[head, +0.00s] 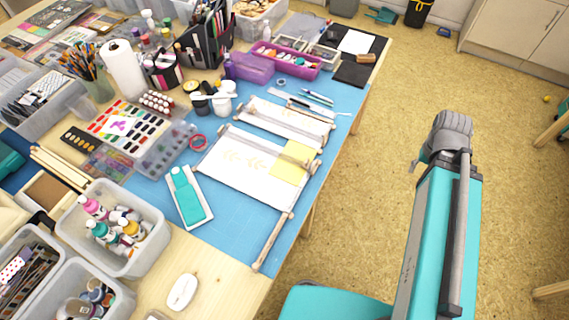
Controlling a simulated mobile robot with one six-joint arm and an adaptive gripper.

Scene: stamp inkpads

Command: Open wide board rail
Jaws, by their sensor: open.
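The wide board (225,185) lies on the blue mat, with a white sheet bearing faint tan prints and a yellow sheet (293,163) over its right part. A pale wooden rail (272,242) angles away from its lower right corner toward the front edge of the mat. Its near end looks capped and its far end meets the corner. A narrower board (285,120) with a similar rail lies just behind. My gripper is not in view; only my teal arm with its grey joint shows at the right, apart from the table.
The blue mat (225,232) is clear around the rail. A teal-and-white inkpad (186,195) lies left of the board. A bin of paint bottles (112,228) and a white mouse-shaped item (183,291) are nearer. Craft supplies crowd the back and left. Open floor (345,190) lies right.

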